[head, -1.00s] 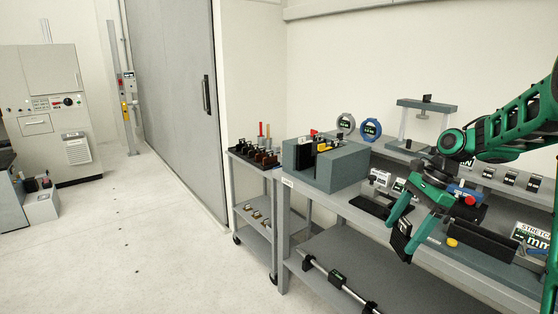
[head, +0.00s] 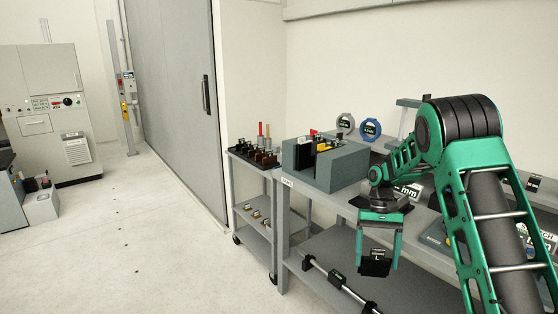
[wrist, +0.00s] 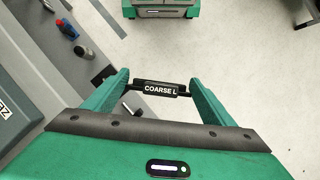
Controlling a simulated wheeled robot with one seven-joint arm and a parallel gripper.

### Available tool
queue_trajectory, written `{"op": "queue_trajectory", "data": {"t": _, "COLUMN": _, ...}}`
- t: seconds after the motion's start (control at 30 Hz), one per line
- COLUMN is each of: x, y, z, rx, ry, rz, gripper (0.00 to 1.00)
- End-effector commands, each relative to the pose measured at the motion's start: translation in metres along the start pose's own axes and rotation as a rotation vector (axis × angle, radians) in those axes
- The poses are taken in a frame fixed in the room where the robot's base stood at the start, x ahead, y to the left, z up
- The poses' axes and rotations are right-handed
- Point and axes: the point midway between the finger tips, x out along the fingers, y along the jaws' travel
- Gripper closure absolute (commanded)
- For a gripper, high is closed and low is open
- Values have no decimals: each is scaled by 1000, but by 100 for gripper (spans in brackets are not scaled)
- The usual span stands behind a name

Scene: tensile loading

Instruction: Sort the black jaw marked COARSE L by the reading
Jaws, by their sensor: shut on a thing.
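My gripper (head: 378,262) is shut on the black jaw (head: 374,265), which hangs between its two green fingers in front of the bench's front edge. In the wrist view the jaw (wrist: 160,89) shows the white label COARSE L between the fingertips. In the head view only part of its label, an L, reads clearly. A grey block holder (head: 343,166) with dark and yellow pieces in its slots stands on the left end of the bench. A display ending in "mm" (head: 408,190) is partly hidden behind my arm.
A grey trolley (head: 262,172) with several dark and brown pieces stands left of the bench. Blue (head: 371,128) and grey (head: 345,123) ring gauges stand at the back. The bench's lower shelf holds a long rod (head: 335,283).

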Motion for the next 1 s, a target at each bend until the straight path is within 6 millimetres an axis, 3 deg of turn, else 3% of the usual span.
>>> {"op": "queue_trajectory", "data": {"t": 0.23, "x": 15, "y": -5, "z": -10, "rx": -136, "ry": 1, "rz": 56, "gripper": 83}}
{"op": "queue_trajectory", "data": {"t": 0.73, "x": 24, "y": -6, "z": -11, "rx": -156, "ry": -1, "rz": 62, "gripper": 83}}
{"op": "queue_trajectory", "data": {"t": 0.87, "x": 52, "y": -8, "z": -14, "rx": -156, "ry": -6, "rz": 54, "gripper": 83}}
{"op": "queue_trajectory", "data": {"t": 1.0, "x": 104, "y": -9, "z": -18, "rx": -153, "ry": -10, "rz": 45, "gripper": 83}}
